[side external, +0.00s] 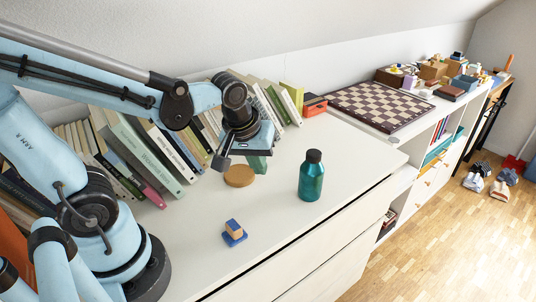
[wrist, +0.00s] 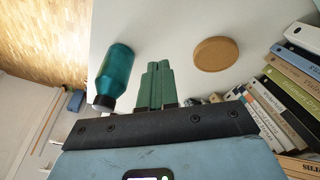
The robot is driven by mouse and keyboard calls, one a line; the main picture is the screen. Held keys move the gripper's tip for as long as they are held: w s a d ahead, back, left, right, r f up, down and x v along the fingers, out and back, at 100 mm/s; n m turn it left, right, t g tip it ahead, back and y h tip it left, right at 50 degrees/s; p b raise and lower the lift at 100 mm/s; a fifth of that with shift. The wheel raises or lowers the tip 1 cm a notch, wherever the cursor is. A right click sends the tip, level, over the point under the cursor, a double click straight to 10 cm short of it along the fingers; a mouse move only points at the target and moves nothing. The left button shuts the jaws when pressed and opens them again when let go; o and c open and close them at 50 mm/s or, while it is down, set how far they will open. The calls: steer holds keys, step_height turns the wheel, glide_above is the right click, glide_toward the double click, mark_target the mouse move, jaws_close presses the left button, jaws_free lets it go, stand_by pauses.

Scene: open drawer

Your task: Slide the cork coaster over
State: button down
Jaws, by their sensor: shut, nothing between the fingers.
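The cork coaster (side external: 239,176) is a flat round tan disc lying on the white dresser top, in front of the row of books. It also shows in the wrist view (wrist: 215,54), at the upper right. My gripper (side external: 258,164) is above the dresser top, just right of the coaster in the side view and apart from it in the wrist view. Its green fingers (wrist: 157,82) are together with nothing between them. I cannot tell whether the fingertips touch the surface.
A teal bottle (side external: 312,178) stands right of my gripper. Small blue and tan blocks (side external: 234,232) sit near the front edge. Books (side external: 150,150) line the back. A chessboard (side external: 380,104) lies farther right. The dresser top between coaster and blocks is clear.

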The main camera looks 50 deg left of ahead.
mark_target(238, 169)
steer(key=f+n+g, duration=0.1)
steer(key=f+n, duration=0.1)
steer(key=f+n+g, duration=0.1)
steer(key=f+n, duration=0.1)
steer(key=n, duration=0.1)
steer(key=w+a+f+n+g+y, duration=0.1)
steer(key=f+n, duration=0.1)
steer(key=n, duration=0.1)
steer(key=shift+w+f, duration=0.1)
steer(key=shift+f, duration=0.05)
steer(key=shift+a+f+n+g, duration=0.2)
steer(key=shift+f+n+g, duration=0.1)
steer(key=shift+f+n, duration=0.25)
steer(key=a, duration=0.8)
steer(key=w+a, duration=0.1)
steer(key=a, duration=0.2)
steer(key=shift+a+r, duration=0.1)
steer(key=shift+a, duration=0.3)
steer(key=shift+f, duration=0.85)
steer(key=shift+d, duration=0.1)
steer(key=d, duration=0.7)
steer(key=s+d, duration=0.1)
steer(key=d, duration=0.3)
steer(key=shift+d, duration=0.2)
steer(key=shift+r, duration=0.8)
